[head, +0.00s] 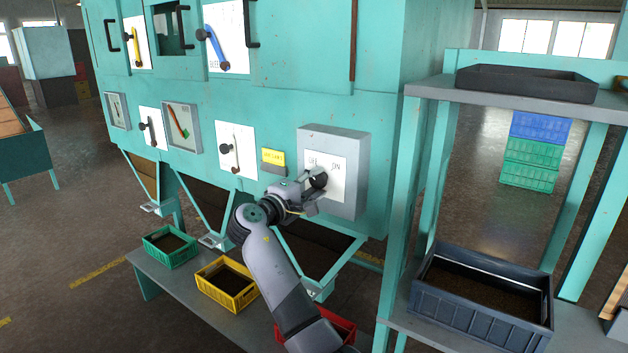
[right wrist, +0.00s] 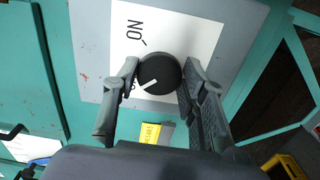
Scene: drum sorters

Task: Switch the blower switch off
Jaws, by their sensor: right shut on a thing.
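The blower switch is a round black knob (head: 318,179) on a white plate (head: 338,181), set on a grey box (head: 350,139) at the right of the teal machine. ON is printed at the plate's right, with a partly covered label at its left. In the right wrist view the knob (right wrist: 160,71) has a white pointer directed down-left, away from ON and towards the partly hidden lettering. My right gripper (head: 310,190) is shut on the knob, with one finger on each side in the wrist view (right wrist: 158,80). My left gripper is not in view.
A yellow label (head: 273,157) is left of the switch box. Other levers and gauges (head: 182,128) line the panel. Below are a green bin (head: 171,247), a yellow bin (head: 228,284) and a red bin (head: 340,327). A shelf with a dark crate (head: 481,303) stands close at right.

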